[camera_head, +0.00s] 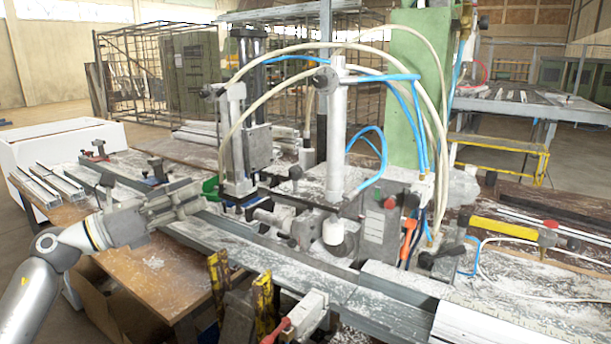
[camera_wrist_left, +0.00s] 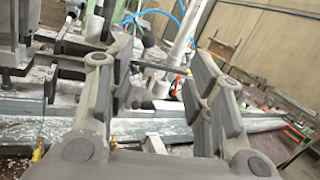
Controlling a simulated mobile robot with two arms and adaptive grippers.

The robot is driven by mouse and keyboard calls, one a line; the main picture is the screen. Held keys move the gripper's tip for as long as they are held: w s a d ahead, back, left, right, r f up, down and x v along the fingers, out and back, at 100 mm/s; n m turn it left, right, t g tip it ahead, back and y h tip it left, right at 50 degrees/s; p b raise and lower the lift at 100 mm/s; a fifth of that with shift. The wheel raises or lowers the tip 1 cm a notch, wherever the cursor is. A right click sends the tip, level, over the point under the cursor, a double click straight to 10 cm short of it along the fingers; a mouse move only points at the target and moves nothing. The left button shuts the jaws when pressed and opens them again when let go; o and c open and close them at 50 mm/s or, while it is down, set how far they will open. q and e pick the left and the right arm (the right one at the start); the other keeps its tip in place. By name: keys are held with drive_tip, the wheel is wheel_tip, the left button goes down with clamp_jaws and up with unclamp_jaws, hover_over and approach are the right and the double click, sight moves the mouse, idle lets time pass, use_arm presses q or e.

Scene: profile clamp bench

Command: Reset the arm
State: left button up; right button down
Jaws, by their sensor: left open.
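My left arm comes in from the left in the head view. Its gripper (camera_head: 190,203) is over the wooden table beside the clamp machine, near the metal profile rail. In the left wrist view the gripper (camera_wrist_left: 160,85) has its two fingers spread wide apart, with nothing between them. The clamp machine, with its upright cylinders (camera_head: 237,140), stands just to the right of the gripper; parts of it also show behind the fingers in the wrist view. I cannot tell whether the fingertips touch anything. My right gripper is not in view.
A long metal rail (camera_head: 300,265) runs across the bench below the machine. Hoses arch above it. A white box (camera_head: 40,150) and metal profiles (camera_head: 38,187) are at the left. A yellow-handled tool (camera_head: 503,231) lies at the right. The wooden table front (camera_head: 150,275) is mostly clear.

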use_arm(q)
drive_tip(key=s+a+f+m+t+y, duration=0.1)
drive_tip(key=s+a+f+m+y, duration=0.15)
drive_tip(key=f+m+y, duration=0.6)
drive_tip(key=s+a+f+m+t+y, duration=0.15)
drive_tip(key=s+f+m+y, duration=0.25)
drive_tip(key=f+m, duration=0.9)
drive_tip(key=s+a+f+m+t+y, duration=0.25)
drive_tip(key=f+m+y, duration=0.35)
drive_tip(key=m, duration=0.9)
drive_tip(key=s+d+f+n+g+h, duration=0.1)
drive_tip(key=s+d+f+n+g, duration=0.25)
drive_tip(key=s+f, duration=0.45)
drive_tip(key=s+d+f+n+g+h, duration=0.1)
drive_tip(key=s+d+f+n+g, duration=0.3)
drive_tip(key=s, duration=0.7)
drive_tip(key=s+f+g+h, duration=0.1)
drive_tip(key=s+f+g, duration=0.45)
drive_tip(key=s, duration=0.45)
wheel_tip(320, 180, down, 25)
drive_tip(key=g, duration=0.2)
drive_tip(key=s+a+f, duration=0.3)
drive_tip(key=s+f, duration=1.3)
drive_tip(key=s, duration=0.1)
drive_tip(key=shift+s+f+g+y, duration=0.25)
drive_tip(key=shift+s+g+y, duration=0.05)
drive_tip(key=shift+g+y, duration=0.1)
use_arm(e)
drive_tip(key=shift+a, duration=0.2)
